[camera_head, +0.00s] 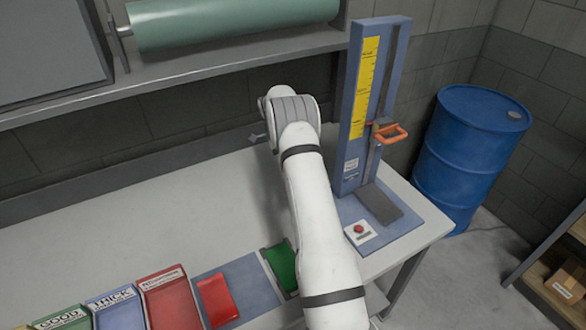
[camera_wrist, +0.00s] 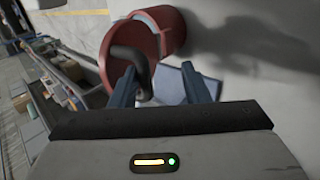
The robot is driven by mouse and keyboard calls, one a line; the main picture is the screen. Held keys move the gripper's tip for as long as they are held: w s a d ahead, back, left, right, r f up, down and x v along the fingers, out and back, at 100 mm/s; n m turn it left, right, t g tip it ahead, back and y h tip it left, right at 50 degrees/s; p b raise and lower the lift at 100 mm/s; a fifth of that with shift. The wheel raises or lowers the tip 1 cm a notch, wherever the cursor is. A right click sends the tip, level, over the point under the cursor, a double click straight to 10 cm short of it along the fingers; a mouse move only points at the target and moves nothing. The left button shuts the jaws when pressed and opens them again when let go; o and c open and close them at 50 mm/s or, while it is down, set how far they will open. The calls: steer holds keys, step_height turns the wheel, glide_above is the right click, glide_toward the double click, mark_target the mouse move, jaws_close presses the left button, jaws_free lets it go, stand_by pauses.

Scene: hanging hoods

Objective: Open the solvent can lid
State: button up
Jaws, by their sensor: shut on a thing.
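The solvent can (camera_wrist: 173,28) is red and shows at the top of the wrist view. A round red lid (camera_wrist: 125,72) with a dark curved handle (camera_wrist: 140,62) faces the camera in front of it. The lid looks tilted against the can body, but I cannot tell how far it stands open. My gripper (camera_wrist: 160,78) has its two blue fingers at the handle and is shut on it; the exact contact is hard to see. In the head view my white arm covers this spot, and the can, lid and gripper are hidden.
The grey bench (camera_head: 150,210) has clear room left of my arm. Coloured bins (camera_head: 172,300) line its front edge. A blue upright stand (camera_head: 365,110) with an orange handle (camera_head: 390,133) is close on the right. A blue drum (camera_head: 465,155) stands beyond; a shelf (camera_head: 200,75) hangs behind.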

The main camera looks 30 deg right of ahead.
steer(key=shift+o, duration=0.4)
steer(key=shift+w+r, duration=0.1)
steer(key=v, duration=0.7)
steer(key=shift+r, duration=0.25)
steer(key=shift+w, duration=0.1)
stand_by(0.4)
